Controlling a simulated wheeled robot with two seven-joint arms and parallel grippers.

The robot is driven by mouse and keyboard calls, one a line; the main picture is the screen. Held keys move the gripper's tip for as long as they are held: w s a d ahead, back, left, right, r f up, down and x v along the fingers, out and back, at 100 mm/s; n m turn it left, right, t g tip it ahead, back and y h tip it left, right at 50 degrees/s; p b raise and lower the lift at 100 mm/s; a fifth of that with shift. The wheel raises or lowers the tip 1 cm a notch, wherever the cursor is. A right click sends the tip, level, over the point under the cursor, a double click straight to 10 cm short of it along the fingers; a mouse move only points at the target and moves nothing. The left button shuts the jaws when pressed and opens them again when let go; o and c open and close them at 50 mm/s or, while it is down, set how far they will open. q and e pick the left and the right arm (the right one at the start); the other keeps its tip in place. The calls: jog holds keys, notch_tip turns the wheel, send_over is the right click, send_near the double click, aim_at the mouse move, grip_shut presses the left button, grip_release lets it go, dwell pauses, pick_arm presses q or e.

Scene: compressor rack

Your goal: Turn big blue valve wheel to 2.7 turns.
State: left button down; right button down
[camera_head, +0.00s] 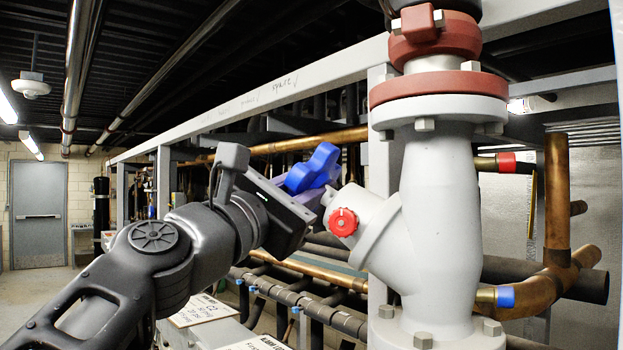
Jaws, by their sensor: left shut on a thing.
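The big blue valve wheel (313,169) is on the side stem of a large grey valve body (437,210), near the middle of the head view. My left gripper (308,200) comes in from the left and is shut on the wheel. The gripper body hides the wheel's lower part, and the fingertips are mostly hidden. No turn mark on the wheel can be made out. My right gripper is not in view.
A small red knob (343,222) sits on the valve body close to the gripper. Copper pipes (553,270) and a blue-capped fitting (505,297) are at the right. Dark pipes run below. Open floor and a grey door (40,215) lie far left.

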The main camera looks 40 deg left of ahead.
pick_arm(q)
jog(key=y+p, duration=0.1)
jog(key=n+g+p, duration=0.1)
jog(key=p, duration=0.1)
jog(key=shift+a+r+y, duration=0.1)
jog(key=shift+r+y, duration=0.25)
jog(key=shift+y, duration=0.05)
jog(key=shift+f+n+g+y+p, duration=0.15)
jog(key=shift+n+g+y+p, duration=0.25)
jog(key=shift+g+y+p, duration=0.3)
jog(key=g, duration=0.1)
jog(key=n+g+y, duration=0.1)
jog(key=shift+f+n+g, duration=0.2)
jog(key=shift+n+g, duration=0.1)
jog(key=shift+g, duration=0.1)
jog(key=n+g+y, duration=0.1)
jog(key=g, duration=0.1)
jog(key=g+y, duration=0.1)
jog(key=g, duration=0.1)
jog(key=shift+n+g, duration=0.3)
jog(key=shift+n, duration=0.1)
jog(key=shift+g, duration=0.3)
jog(key=c, duration=1.6)
grip_release()
jog(key=shift+o, duration=0.2)
